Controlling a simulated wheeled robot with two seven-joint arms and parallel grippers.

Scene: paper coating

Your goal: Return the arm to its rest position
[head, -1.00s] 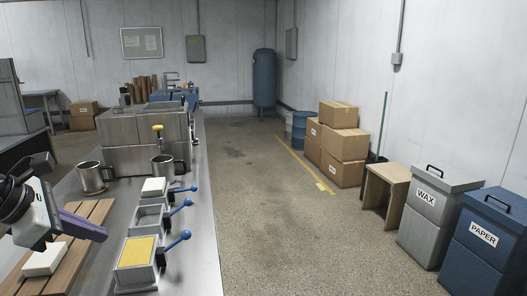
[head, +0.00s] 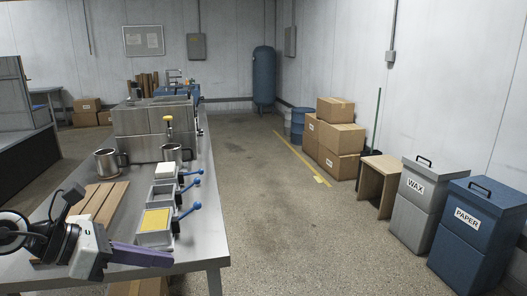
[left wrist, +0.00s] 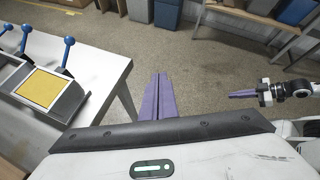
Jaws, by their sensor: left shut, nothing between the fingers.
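My left gripper (head: 150,257) hangs over the near end of the steel bench in the head view. Its long purple fingers are shut together and empty, and point right. In the left wrist view its fingers (left wrist: 158,98) lie side by side beyond the bench's edge. My right gripper (left wrist: 246,95) shows small at the right of that view, with purple fingers pointing left. I cannot tell whether they are open. The right gripper is not in the head view.
The steel bench (head: 196,249) holds a slatted wooden board (head: 103,199), steel mugs and lever moulds, one with a yellow fill (head: 155,220). WAX (head: 413,210) and PAPER (head: 465,245) bins stand at right. The floor between is clear.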

